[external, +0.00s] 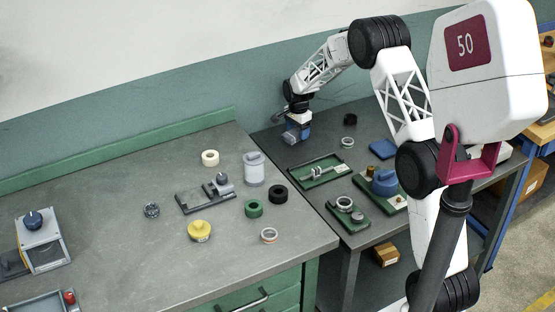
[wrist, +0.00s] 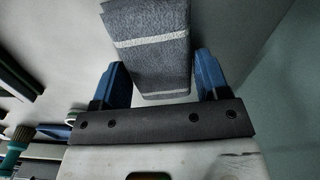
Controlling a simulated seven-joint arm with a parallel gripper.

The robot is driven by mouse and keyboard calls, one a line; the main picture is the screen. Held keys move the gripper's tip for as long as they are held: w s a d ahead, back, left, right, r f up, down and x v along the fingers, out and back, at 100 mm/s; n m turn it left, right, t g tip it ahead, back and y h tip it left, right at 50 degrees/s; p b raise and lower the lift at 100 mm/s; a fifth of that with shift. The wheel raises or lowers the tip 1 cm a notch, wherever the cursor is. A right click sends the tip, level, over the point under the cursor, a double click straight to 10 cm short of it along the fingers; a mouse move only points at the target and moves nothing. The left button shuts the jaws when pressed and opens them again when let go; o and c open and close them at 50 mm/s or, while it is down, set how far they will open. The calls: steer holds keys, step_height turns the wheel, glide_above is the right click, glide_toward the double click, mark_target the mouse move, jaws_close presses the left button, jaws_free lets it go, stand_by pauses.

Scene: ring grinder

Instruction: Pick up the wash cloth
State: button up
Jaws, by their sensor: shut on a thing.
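The wash cloth (wrist: 150,22) is blue-grey and folded, with pale stripes, and fills the space between my blue fingers in the wrist view. My gripper (wrist: 160,64) is shut on it. In the external view my gripper (external: 297,134) is at the back left of the right-hand table, near the green wall band. The cloth there is small and hard to tell from the blue fingers. I cannot tell whether the cloth touches the table.
A green tray (external: 318,172) lies just in front of my gripper. A black ring (external: 350,119), a metal ring (external: 347,142) and a flat blue piece (external: 383,149) lie to its right. The left table (external: 120,260) holds a grey canister (external: 254,168) and several rings.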

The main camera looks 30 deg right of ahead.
mark_target(298, 131)
steer(key=shift+r, duration=0.15)
steer(key=shift+r, duration=1.45)
steer(key=shift+s+r, duration=0.25)
steer(key=shift+s, duration=0.05)
steer(key=s, duration=0.5)
steer(key=s+a+r, duration=0.1)
steer(key=s, duration=0.9)
steer(key=shift+s+a+r, duration=0.15)
steer(key=shift+a, duration=0.25)
